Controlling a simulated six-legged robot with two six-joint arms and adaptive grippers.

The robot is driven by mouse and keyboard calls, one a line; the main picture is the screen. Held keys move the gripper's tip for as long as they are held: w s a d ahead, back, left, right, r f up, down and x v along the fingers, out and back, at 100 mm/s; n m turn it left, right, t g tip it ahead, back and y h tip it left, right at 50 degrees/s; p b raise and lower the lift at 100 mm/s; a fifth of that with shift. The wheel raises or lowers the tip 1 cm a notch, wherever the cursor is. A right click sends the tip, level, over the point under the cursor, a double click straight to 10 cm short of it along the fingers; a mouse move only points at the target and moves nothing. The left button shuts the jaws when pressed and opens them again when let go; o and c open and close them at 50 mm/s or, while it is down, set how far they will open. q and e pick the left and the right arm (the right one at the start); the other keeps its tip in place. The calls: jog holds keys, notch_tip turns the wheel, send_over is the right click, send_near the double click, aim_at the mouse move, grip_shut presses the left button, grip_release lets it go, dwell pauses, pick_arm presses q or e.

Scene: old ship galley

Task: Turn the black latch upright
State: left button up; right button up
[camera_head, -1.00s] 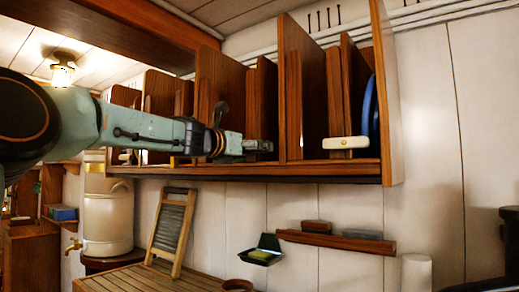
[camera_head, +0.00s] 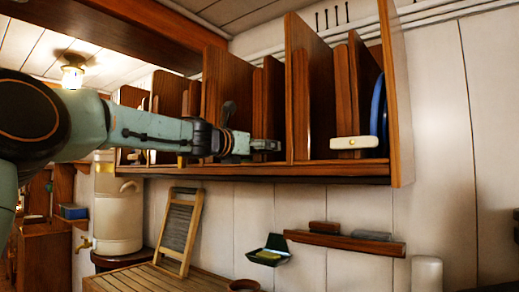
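My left gripper (camera_head: 262,146) reaches in from the left, in front of the lower front of the wooden wall rack (camera_head: 340,172). A short dark horizontal bar shows at its tip, left of a tall divider. I cannot tell whether this bar is the black latch or my fingers, or whether the fingers are open or closed. No black latch shows clearly elsewhere. A cream latch (camera_head: 354,142) lies level across the slot to the right, in front of a blue plate (camera_head: 378,112). My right gripper is not in view.
Tall wooden dividers (camera_head: 302,90) flank my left gripper. Below the rack are a small shelf (camera_head: 345,243) with blocks, an open green box (camera_head: 269,256), a washboard (camera_head: 178,232) and a cream urn (camera_head: 118,215).

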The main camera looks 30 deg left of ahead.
pick_arm(q)
jog(key=shift+f, duration=0.1)
jog(key=shift+c, duration=0.8)
jog(key=n+p, duration=0.1)
jog(key=n, duration=0.2)
jog(key=shift+p, duration=0.3)
jog(key=n+p, duration=0.2)
jog(key=n, duration=0.3)
jog(key=shift+a+n, duration=0.1)
jog(key=shift+n, duration=0.2)
jog(key=n+p, duration=0.1)
jog(key=n, duration=0.3)
jog(key=shift+f+p, duration=0.1)
jog(key=shift+p, duration=0.3)
jog(key=n+p, duration=0.2)
jog(key=n, duration=0.3)
jog(key=shift+n, duration=0.3)
